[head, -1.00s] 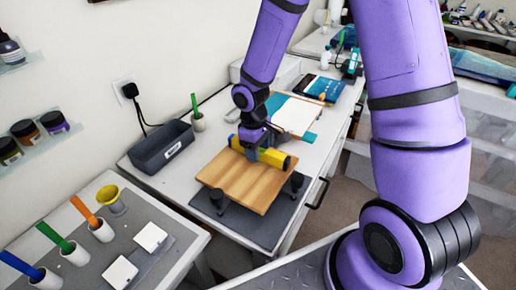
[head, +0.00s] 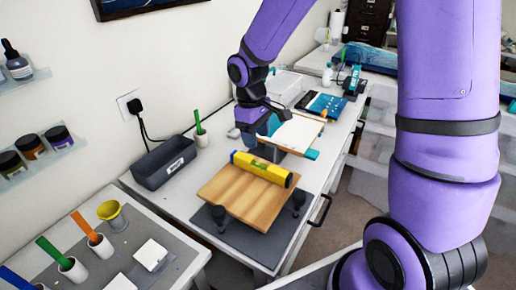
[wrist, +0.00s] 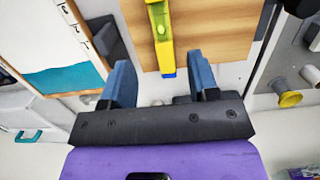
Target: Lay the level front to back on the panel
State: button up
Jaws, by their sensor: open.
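The yellow level (head: 262,168) lies on the wooden panel (head: 240,200), along the panel's far edge in the head view. In the wrist view the level (wrist: 161,35) runs up the picture, with its near end just past the panel's (wrist: 215,30) edge. My gripper (head: 249,138) is above and behind the level in the head view, apart from it. In the wrist view its two blue fingers (wrist: 160,70) are spread and empty, with the level's near end showing beyond and between them.
The panel sits over a dark mat (head: 240,240) with black knobs (head: 298,200). A dark grey bin (head: 165,162) and a cup with a green stick (head: 201,136) stand to the left. A clipboard with white paper (head: 297,132) lies behind. The front-left table (head: 150,225) holds cups and white blocks.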

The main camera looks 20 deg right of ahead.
jog(key=s+d+r+m+t, duration=0.2)
jog(key=s+r, duration=0.2)
jog(key=r, duration=0.4)
jog(key=s+d+r+m+t, duration=0.1)
jog(key=s+d+r+m, duration=0.1)
jog(key=s+r, duration=0.4)
jog(key=s+d+r+m+t, duration=0.3)
jog(key=s+r, duration=0.5)
jog(key=s, duration=0.4)
jog(key=shift+d+y, duration=0.3)
jog(key=shift+y, duration=0.1)
